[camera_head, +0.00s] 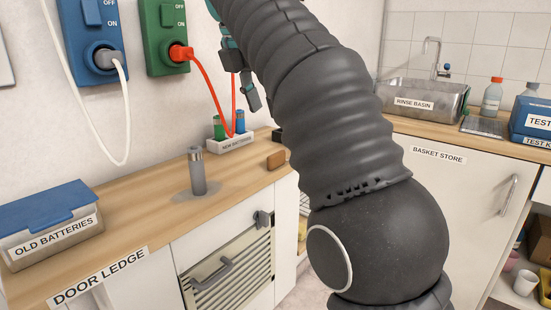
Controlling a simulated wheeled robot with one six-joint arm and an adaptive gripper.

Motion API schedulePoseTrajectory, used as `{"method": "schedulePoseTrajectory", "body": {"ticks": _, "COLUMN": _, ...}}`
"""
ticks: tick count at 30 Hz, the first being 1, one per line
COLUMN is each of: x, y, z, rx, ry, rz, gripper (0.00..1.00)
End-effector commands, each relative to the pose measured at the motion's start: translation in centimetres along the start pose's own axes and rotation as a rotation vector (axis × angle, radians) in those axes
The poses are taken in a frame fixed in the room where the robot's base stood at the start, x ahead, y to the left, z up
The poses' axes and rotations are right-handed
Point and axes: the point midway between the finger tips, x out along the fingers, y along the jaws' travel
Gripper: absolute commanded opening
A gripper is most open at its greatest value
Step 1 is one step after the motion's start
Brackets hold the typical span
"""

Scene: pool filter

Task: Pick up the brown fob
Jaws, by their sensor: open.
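A small brown block (276,159), which looks like the brown fob, lies on the wooden ledge near its right end, just right of the new batteries tray. My gripper (243,78) is partly in view at the top middle, in front of the wall. It is open, with dark fingers and teal parts, and much of it is hidden behind my arm. It appears above and left of the brown block and apart from it. I see nothing held in it.
The new batteries tray (231,143) holds a green and a blue battery. A grey cylinder (197,172) stands upright on the ledge. The old batteries box (51,222) is at left. A red cable (206,80) hangs near my gripper. A rinse basin (421,98) stands at right.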

Motion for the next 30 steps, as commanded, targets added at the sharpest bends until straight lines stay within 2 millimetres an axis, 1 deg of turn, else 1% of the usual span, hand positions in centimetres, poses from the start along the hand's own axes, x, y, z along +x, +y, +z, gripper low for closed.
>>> {"method": "schedulePoseTrajectory", "body": {"ticks": 1, "x": -0.2, "y": 0.5, "z": -0.2, "rx": -0.028, "ry": -0.001, "rz": -0.002, "gripper": 0.44}}
{"method": "schedulePoseTrajectory", "body": {"ticks": 4, "x": -0.3, "y": 0.7, "z": -0.4, "rx": -0.062, "ry": -0.002, "rz": -0.007, "gripper": 0.44}}
{"method": "schedulePoseTrajectory", "body": {"ticks": 8, "x": 0.3, "y": 0.7, "z": -0.4, "rx": -0.072, "ry": -0.002, "rz": -0.008, "gripper": 0.44}}
{"method": "schedulePoseTrajectory", "body": {"ticks": 14, "x": 2.3, "y": 0.6, "z": -0.4, "rx": -0.070, "ry": -0.001, "rz": -0.009, "gripper": 0.44}}
{"method": "schedulePoseTrajectory", "body": {"ticks": 24, "x": 6.7, "y": 0.6, "z": -0.4, "rx": -0.068, "ry": -0.001, "rz": -0.008, "gripper": 0.44}}
{"method": "schedulePoseTrajectory", "body": {"ticks": 27, "x": 7.7, "y": 0.7, "z": -0.3, "rx": -0.068, "ry": -0.001, "rz": -0.007, "gripper": 0.44}}
{"method": "schedulePoseTrajectory", "body": {"ticks": 30, "x": 8.1, "y": 0.7, "z": -0.3, "rx": -0.068, "ry": -0.001, "rz": -0.006, "gripper": 0.44}}
